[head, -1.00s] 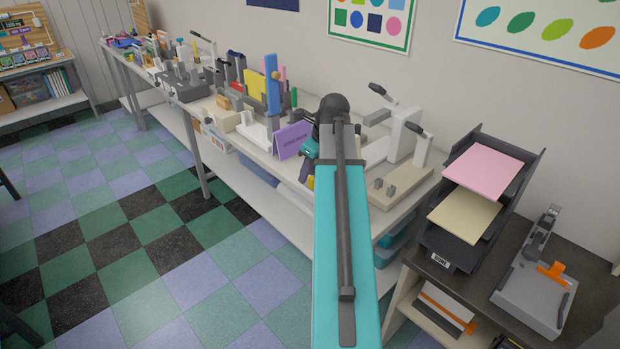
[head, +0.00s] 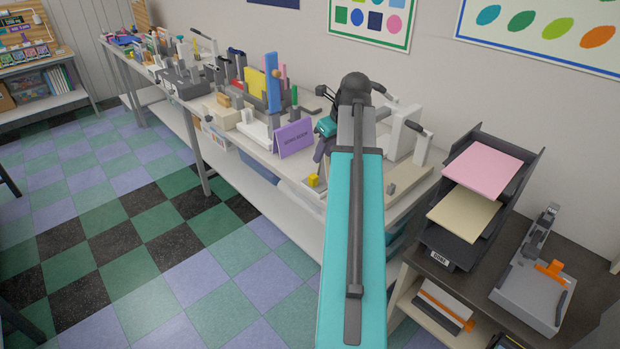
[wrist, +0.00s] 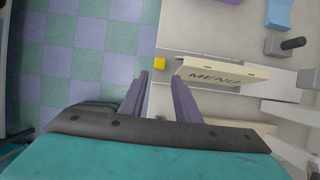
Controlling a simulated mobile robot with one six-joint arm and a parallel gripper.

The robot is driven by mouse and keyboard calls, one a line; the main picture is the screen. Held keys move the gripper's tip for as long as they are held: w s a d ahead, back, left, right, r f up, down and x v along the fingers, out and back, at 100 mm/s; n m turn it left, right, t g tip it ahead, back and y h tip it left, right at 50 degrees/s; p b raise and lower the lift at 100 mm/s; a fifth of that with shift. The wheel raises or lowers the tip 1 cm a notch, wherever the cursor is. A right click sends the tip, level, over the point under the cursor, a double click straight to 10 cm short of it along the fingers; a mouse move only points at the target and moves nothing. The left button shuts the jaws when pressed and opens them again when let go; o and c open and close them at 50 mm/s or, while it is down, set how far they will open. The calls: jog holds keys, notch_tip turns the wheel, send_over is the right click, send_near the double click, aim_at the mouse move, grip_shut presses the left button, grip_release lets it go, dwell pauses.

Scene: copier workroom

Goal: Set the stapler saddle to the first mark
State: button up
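A grey device that looks like a stapler (head: 535,285) stands on the dark side table at the right of the head view. It has a dark upper arm and an orange piece (head: 552,269) across its bed, which may be the saddle; no marks can be read at this size. My gripper (head: 320,155) is far to its left, over the front edge of the long bench, partly hidden by my teal arm. In the wrist view my gripper's two purple fingers (wrist: 161,78) are apart with nothing between them. The stapler is outside the wrist view.
A yellow block (head: 313,180) lies near the bench's front edge below my gripper. A purple sign (head: 294,138) and lever devices (head: 404,135) stand nearby. A dark paper tray (head: 440,240) stands between my arm and the stapler. The floor in front is clear.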

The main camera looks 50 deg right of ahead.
aim_at(313, 175)
jog(key=shift+p+x, duration=1.05)
jog(key=shift+x, duration=5.5)
jog(key=shift+s, duration=0.1)
jog(key=shift+c, duration=0.5)
grip_shut()
